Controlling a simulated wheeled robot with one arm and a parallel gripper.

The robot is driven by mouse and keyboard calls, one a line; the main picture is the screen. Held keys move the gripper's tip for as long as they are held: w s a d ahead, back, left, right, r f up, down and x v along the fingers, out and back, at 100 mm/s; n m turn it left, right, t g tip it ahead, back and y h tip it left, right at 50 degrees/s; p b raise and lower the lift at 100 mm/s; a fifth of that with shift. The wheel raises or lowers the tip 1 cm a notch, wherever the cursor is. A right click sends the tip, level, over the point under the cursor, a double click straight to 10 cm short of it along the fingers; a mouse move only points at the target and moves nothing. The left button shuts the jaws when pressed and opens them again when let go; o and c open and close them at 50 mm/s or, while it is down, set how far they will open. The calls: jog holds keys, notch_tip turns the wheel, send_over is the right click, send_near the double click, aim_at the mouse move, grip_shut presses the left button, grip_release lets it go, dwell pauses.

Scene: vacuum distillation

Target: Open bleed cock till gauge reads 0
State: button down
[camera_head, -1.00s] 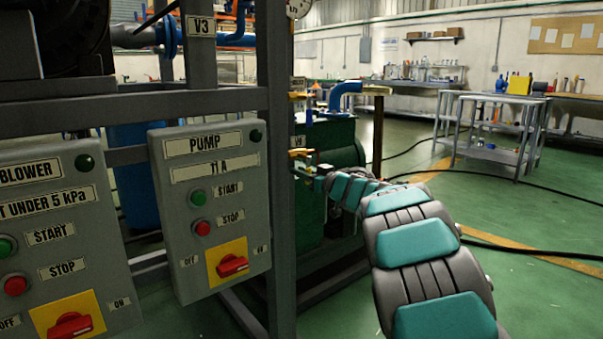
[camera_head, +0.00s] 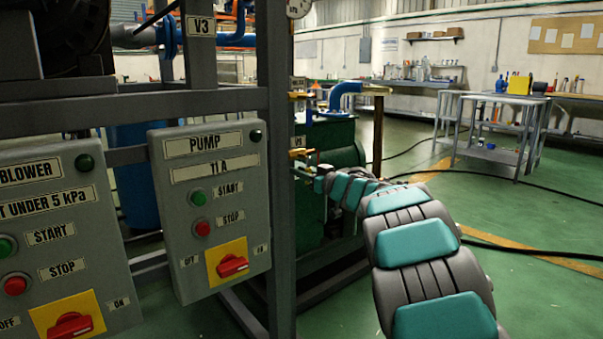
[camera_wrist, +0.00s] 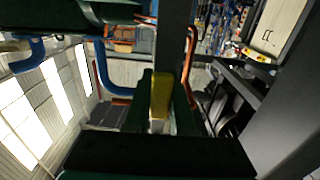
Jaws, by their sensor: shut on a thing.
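My gripper (camera_head: 303,170) is at the end of my arm, beside the dark post and in front of the green pump unit. In the wrist view, my gripper (camera_wrist: 160,98) is shut on a yellow handle (camera_wrist: 161,92), which stands between its two dark green fingers. In the head view a brass cock (camera_head: 299,153) shows at this spot, just under a small tag. Its exact handle angle is hard to tell. A round white gauge (camera_head: 298,8) is cut off by the top edge, and its reading cannot be made out.
The grey PUMP box (camera_head: 208,205) and the BLOWER box (camera_head: 60,240) hang on the frame at left. A dark post (camera_head: 281,120) stands close beside my gripper. A blue pipe (camera_head: 345,92) rises behind it. A grey table (camera_head: 500,100) stands far right; the green floor there has hoses.

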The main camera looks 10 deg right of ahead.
jog(key=shift+d+n, duration=0.1)
jog(key=shift+n, duration=0.2)
jog(key=n+p, duration=0.1)
jog(key=d+n+p, duration=0.1)
jog(key=n, duration=0.1)
jog(key=shift+w+d+r, duration=0.1)
jog(key=shift+w+d, duration=0.05)
jog(key=shift+w, duration=0.25)
jog(key=shift+w+d+r+n, duration=0.25)
jog(key=shift+d+r+n, duration=0.3)
jog(key=shift+n, duration=1.7)
jog(key=shift+w+d+r+n, duration=0.3)
jog(key=shift+r+n, duration=0.4)
jog(key=shift+n, duration=1.5)
jog(key=shift+w+d+r+n, duration=0.2)
jog(key=shift+d+r+n, duration=0.35)
jog(key=shift+n, duration=1.7)
jog(key=shift+a+r, duration=0.1)
jog(key=shift+r, duration=0.05)
jog(key=c, duration=0.8)
grip_release()
jog(key=shift+o, duration=0.2)
